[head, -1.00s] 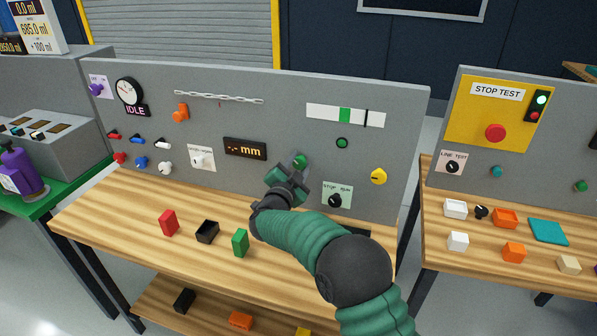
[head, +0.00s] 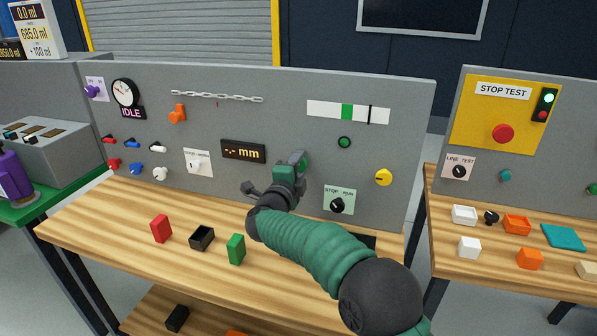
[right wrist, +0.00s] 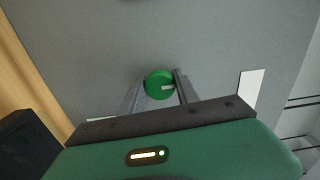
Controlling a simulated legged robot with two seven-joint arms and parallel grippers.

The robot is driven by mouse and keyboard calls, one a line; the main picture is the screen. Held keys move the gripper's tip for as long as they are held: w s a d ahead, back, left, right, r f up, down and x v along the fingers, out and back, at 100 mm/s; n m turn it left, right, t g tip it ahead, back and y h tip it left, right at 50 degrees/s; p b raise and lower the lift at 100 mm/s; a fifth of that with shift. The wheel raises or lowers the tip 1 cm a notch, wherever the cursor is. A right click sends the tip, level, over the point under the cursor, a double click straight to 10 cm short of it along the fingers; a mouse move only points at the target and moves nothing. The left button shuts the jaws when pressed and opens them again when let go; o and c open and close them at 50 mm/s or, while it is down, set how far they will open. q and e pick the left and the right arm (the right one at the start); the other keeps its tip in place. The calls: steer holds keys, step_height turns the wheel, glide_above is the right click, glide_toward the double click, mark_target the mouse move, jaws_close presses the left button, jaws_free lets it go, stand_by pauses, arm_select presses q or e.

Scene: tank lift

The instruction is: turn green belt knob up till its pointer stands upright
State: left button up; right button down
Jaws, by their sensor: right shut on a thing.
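The green belt knob (right wrist: 157,80) is on the grey panel, between the two fingers of my right gripper (right wrist: 157,88) in the right wrist view. The gripper is shut on it. Its pale pointer (right wrist: 168,87) points right in that view, toward a white strip on the panel. The wooden bench lies on the left of that view, so the pointer looks about upright on the panel. In the head view my right gripper (head: 300,162) reaches the panel and mostly hides the knob. My left gripper is not in view.
A white scale strip (head: 347,112) and a dark green button (head: 344,142) are above the knob. A yellow knob (head: 384,177) is to the right, a STOP RUN switch (head: 337,205) below.

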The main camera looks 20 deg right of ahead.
steer(key=shift+f, duration=0.3)
steer(key=c, duration=1.2)
jaws_free()
steer(key=shift+c, duration=0.2)
steer(key=o, duration=0.3)
steer(key=shift+r, duration=0.1)
steer(key=shift+o, duration=0.2)
steer(key=shift+s, duration=0.1)
steer(key=v, duration=1.6)
steer(key=shift+s+a+p, duration=0.25)
steer(key=shift+a+p, duration=0.05)
steer(key=shift+p, duration=0.15)
